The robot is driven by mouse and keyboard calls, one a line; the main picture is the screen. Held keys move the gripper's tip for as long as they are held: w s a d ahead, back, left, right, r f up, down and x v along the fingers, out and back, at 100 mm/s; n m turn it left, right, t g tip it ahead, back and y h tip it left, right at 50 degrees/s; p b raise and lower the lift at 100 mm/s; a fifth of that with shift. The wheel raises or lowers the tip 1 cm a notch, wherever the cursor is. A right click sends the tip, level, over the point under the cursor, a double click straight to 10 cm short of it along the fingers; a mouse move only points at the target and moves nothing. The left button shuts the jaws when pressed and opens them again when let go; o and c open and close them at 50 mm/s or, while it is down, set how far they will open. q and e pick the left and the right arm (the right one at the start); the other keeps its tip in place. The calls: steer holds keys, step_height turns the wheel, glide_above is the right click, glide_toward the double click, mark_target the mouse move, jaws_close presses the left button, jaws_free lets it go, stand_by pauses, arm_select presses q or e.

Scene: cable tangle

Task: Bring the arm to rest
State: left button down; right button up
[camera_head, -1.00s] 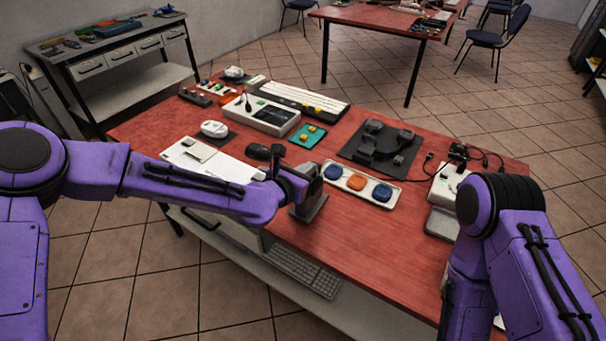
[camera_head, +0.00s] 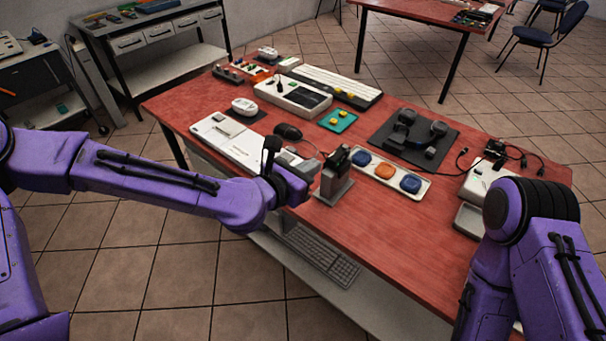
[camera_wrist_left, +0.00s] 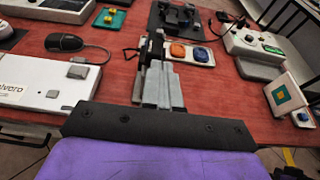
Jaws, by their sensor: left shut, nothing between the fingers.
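My left arm (camera_head: 150,185), purple with black cables, reaches in from the left over the front of the red table (camera_head: 440,225).
Near my left gripper lie a white flat box (camera_head: 230,140), a black mouse (camera_head: 287,131) and a tray with blue and orange discs (camera_head: 425,190). A black mat (camera_head: 385,135) and a white device (camera_head: 487,180) are farther right. A keyboard (camera_head: 320,255) lies on the lower shelf.

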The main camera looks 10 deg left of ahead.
arm_select(q)
steer(key=v, duration=0.2)
steer(key=shift+s+a+r, duration=0.1)
steer(key=shift+s+a, duration=0.15)
